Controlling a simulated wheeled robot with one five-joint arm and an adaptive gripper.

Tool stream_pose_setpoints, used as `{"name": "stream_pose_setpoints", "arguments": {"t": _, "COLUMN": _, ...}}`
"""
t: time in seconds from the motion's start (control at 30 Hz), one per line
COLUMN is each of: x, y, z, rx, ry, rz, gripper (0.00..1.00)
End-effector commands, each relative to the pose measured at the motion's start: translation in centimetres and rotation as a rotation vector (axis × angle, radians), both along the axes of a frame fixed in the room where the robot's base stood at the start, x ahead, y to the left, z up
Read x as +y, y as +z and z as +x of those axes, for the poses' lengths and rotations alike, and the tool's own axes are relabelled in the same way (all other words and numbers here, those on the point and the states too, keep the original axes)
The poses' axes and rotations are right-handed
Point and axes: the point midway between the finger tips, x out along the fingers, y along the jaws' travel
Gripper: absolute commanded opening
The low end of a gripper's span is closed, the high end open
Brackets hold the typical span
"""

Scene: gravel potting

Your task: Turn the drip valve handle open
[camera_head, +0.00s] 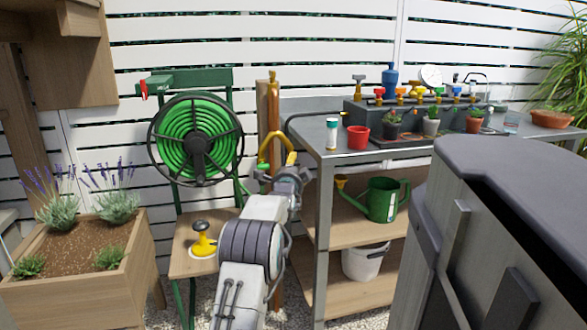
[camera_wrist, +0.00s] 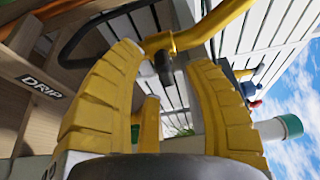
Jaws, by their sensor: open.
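In the wrist view, a bent yellow bar (camera_wrist: 215,27), which looks like the drip valve handle, crosses the gap at my fingertips. A dark stub hangs below it. A board marked DRIP (camera_wrist: 41,87) is at the left. My gripper (camera_wrist: 166,56) has its two ridged yellow fingers spread apart, one on each side of the stub. I cannot tell whether either finger touches the bar. In the head view, my gripper (camera_head: 277,144) is at the wooden post (camera_head: 268,105), right of the hose reel. The arm and fingers hide much of the valve there.
The green hose reel (camera_head: 197,138) stands left of my gripper, above a small wooden shelf (camera_head: 190,262). A metal bench (camera_head: 318,168) with a red pot (camera_head: 358,137) is close on the right. A lavender planter (camera_head: 130,255) is at the left.

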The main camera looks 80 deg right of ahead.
Motion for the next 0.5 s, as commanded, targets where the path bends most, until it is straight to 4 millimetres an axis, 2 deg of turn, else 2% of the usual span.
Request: {"name": "stream_pose_setpoints", "arguments": {"t": 0.5, "x": -0.65, "y": -0.01, "z": 0.00, "rx": 0.000, "ry": 0.000, "rz": 0.000, "gripper": 0.46}}
